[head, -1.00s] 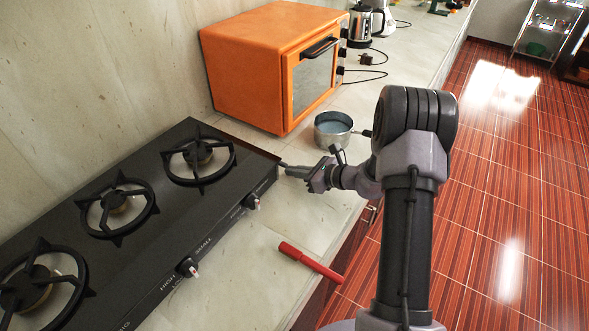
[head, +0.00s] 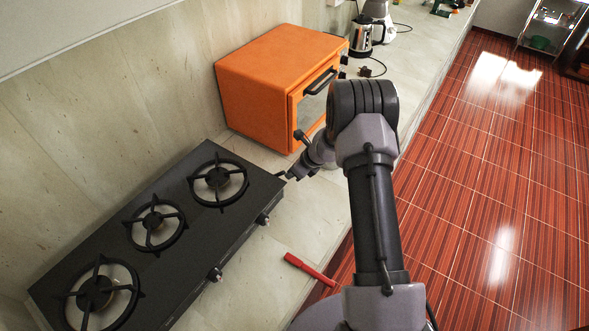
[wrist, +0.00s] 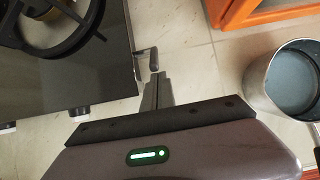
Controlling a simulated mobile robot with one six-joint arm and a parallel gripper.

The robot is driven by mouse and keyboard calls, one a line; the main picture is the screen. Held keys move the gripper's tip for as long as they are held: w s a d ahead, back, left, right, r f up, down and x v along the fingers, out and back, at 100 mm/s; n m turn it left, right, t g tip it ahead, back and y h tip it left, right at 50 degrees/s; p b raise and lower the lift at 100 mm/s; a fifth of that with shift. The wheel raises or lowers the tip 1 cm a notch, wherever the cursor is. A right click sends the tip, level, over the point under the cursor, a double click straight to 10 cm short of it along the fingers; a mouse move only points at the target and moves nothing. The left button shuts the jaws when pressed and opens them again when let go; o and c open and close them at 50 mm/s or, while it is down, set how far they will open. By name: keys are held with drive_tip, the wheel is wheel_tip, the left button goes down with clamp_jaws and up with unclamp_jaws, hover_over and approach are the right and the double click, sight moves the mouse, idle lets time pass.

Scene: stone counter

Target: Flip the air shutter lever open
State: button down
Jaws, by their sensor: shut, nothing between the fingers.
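The black gas stove (head: 232,222) lies on the counter with three burners in a row. A small grey lever (wrist: 153,60) sticks out from the stove's right end in the wrist view. In the head view it is too small to make out clearly beside my gripper (head: 288,176). My gripper, also in the wrist view (wrist: 157,77), is shut and empty. Its fingertips are right at the lever's free end, touching it or nearly so; I cannot tell which.
An orange oven (head: 262,88) stands behind the stove's right end. A metal pot (wrist: 290,80) of bluish contents sits right of my gripper. A red-handled object (head: 308,268) lies near the counter's front edge. Stove knobs (head: 215,274) face the front.

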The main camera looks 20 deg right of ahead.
drive_tip(key=shift+f, duration=0.1)
drive_tip(key=shift+s+r+p, duration=0.1)
drive_tip(key=shift+r+p, duration=0.35)
drive_tip(key=shift+r, duration=0.4)
drive_tip(key=w+a+r+p+v, duration=0.1)
drive_tip(key=p+v, duration=0.5)
drive_tip(key=v, duration=0.3)
drive_tip(key=shift+w+r, duration=0.25)
drive_tip(key=shift+r, duration=0.1)
drive_tip(key=shift+d, duration=0.1)
